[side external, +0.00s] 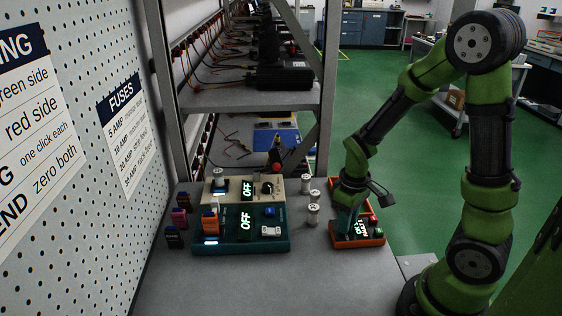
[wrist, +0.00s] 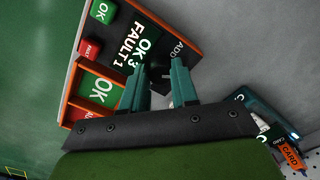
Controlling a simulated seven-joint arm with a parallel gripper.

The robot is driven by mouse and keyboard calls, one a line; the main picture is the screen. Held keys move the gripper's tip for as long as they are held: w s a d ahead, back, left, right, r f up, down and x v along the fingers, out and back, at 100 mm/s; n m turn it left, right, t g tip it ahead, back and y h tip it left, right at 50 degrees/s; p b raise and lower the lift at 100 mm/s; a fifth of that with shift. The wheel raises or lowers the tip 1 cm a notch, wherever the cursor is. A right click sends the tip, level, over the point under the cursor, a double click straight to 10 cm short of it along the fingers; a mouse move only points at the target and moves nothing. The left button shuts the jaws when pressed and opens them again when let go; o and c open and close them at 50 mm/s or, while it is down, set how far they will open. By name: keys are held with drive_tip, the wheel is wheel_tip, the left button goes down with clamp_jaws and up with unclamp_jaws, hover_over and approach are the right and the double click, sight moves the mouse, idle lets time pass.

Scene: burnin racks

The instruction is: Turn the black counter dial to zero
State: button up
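The orange counter box (side external: 358,243) stands at the right edge of the bench, under my gripper. In the wrist view its display (wrist: 138,45) reads OK 3 and FAULT 1. It has a green OK button (wrist: 103,11), a red FAULT button (wrist: 89,49) and an ADD label. My gripper (wrist: 163,68) points down at the box, its two teal fingers apart. A small dark part, likely the black counter dial (wrist: 160,73), shows between the fingertips. I cannot tell whether they touch it. My gripper hides the dial in the side view.
A teal unit (side external: 240,247) and a cream unit (side external: 290,184), both with displays reading OFF, stand to the left. Several metal-capped cylinders (side external: 313,214) stand between them and the counter box. The front bench is clear.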

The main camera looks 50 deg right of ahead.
clamp_jaws()
drive_tip(key=shift+m, duration=0.3)
drive_tip(key=m, duration=1.1)
drive_tip(key=shift+m, duration=0.3)
idle(0.3)
drive_tip(key=o, duration=0.6)
unclamp_jaws()
drive_tip(key=shift+c, duration=0.2)
